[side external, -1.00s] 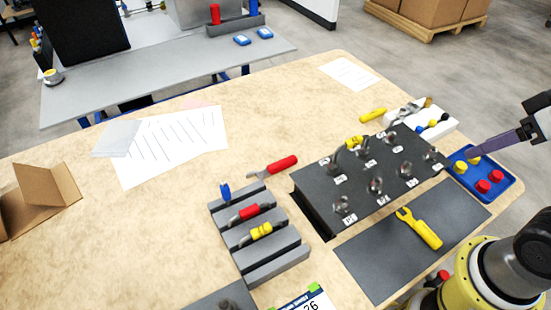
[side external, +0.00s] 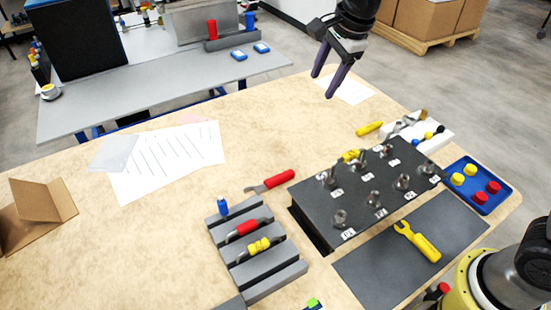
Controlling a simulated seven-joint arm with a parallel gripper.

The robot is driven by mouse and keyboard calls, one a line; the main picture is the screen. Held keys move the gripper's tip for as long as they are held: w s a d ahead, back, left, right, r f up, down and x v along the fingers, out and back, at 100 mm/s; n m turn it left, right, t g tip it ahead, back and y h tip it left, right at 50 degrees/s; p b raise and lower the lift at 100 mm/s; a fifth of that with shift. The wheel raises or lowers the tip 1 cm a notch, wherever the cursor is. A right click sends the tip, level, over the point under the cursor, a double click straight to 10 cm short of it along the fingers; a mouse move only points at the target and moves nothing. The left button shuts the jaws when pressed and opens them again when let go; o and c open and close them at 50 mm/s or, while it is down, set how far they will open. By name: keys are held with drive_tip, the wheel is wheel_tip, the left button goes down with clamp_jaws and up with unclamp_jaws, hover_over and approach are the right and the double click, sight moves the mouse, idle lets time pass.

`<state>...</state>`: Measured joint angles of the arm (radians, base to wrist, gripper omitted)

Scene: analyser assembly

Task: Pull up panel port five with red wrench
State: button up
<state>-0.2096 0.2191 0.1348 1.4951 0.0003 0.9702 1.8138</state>
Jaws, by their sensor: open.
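A red-handled wrench (side external: 270,182) lies on the table at the left of the dark panel, its metal head pointing left. Another red-handled tool (side external: 247,228) rests in the grey slotted rack (side external: 275,283). The dark panel (side external: 322,211) carries several metal port fittings with small white number labels; the digits are too small to read surely, so I cannot tell which is port five. My gripper (side external: 328,84) is open and empty, high above the far part of the table near a white sheet, well away from the red wrenches and the panel.
A yellow wrench (side external: 419,242) lies on the dark mat (side external: 375,274) in front of the panel. A blue tray (side external: 493,205) with yellow and red caps stands at right. A white holder (side external: 436,142) and yellow tool (side external: 369,128) lie behind the panel. The table's left middle is mostly clear.

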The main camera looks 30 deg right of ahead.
drive_tip(key=w+a+f+g, duration=0.1)
drive_tip(key=w+a+f, duration=0.2)
drive_tip(key=f, duration=0.3)
drive_tip(key=w+a+f+g, duration=0.1)
drive_tip(key=w+a+f, duration=0.15)
drive_tip(key=f, duration=0.35)
drive_tip(key=g, duration=0.2)
hover_over(275, 178)
drive_tip(key=shift+h, duration=0.4)
wheel_tip(275, 178, down, 11)
drive_tip(key=shift+r, duration=0.15)
drive_tip(key=shift+f, duration=3.1)
clamp_jaws()
drive_tip(key=shift+r, duration=0.15)
